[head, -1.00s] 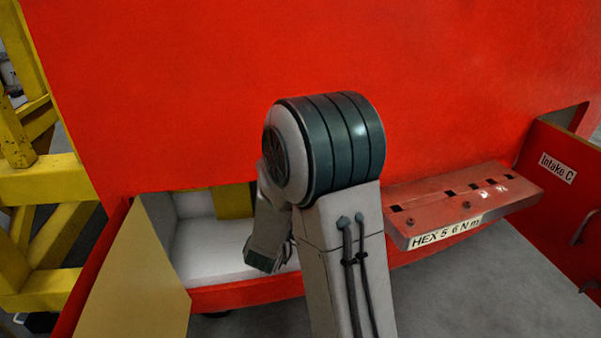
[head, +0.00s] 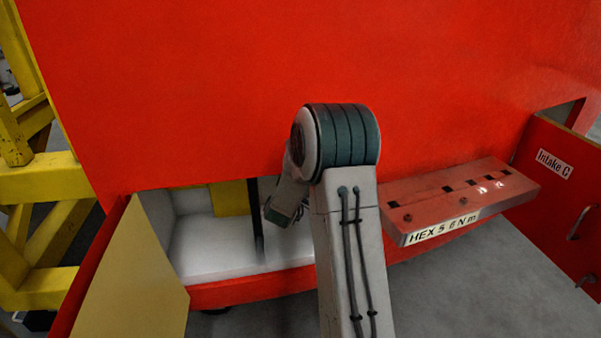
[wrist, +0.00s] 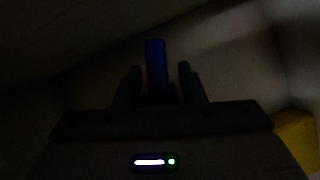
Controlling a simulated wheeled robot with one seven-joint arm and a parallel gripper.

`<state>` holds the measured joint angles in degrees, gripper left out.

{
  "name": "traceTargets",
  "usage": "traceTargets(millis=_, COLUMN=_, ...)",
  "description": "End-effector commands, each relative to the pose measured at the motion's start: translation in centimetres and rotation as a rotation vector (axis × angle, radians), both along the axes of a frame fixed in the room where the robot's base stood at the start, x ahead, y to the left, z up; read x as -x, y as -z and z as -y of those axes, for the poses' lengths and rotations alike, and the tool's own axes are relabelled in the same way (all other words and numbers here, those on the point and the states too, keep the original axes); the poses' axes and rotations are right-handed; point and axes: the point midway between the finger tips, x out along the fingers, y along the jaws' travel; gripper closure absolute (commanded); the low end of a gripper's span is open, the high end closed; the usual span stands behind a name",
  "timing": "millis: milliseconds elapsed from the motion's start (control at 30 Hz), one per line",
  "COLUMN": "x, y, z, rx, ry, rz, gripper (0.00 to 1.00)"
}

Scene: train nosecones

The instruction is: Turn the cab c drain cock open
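In the wrist view my gripper (wrist: 160,74) has its two dark fingers apart, with a blue upright bar (wrist: 154,62) showing between or just beyond them. The bar looks like the drain cock's handle, but the picture is too dark to be sure. A gap shows on its right side, and it seems nearer the left finger. A faint orange edge shows at its left. In the head view my arm reaches into the open white compartment (head: 208,245) at the bottom of the red nosecone; the gripper and the cock are hidden there.
A tan hatch door (head: 135,275) hangs open at the compartment's left. A red tool shelf (head: 470,195) labelled HEX 5 6 N m sticks out at the right. Beyond it is an open red door (head: 560,200) marked Intake C. A yellow frame (head: 40,180) stands at the far left.

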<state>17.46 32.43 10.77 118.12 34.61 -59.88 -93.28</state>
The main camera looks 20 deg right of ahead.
Motion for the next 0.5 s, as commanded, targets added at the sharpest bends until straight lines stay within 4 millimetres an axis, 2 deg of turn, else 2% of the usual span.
traceTargets(millis=167, x=-0.01, y=-0.01, z=0.00, rx=0.000, ry=0.000, rz=0.000, gripper=0.64)
traceTargets(millis=200, x=-0.01, y=-0.01, z=0.00, rx=0.000, ry=0.000, rz=0.000, gripper=0.69)
traceTargets(millis=300, x=0.01, y=-0.02, z=0.00, rx=0.000, ry=0.000, rz=0.000, gripper=0.97)
traceTargets(millis=333, x=0.00, y=-0.02, z=-0.01, rx=0.000, ry=0.000, rz=0.000, gripper=1.00)
traceTargets(millis=500, x=0.01, y=-0.04, z=-0.03, rx=0.004, ry=0.000, rz=-0.001, gripper=1.00)
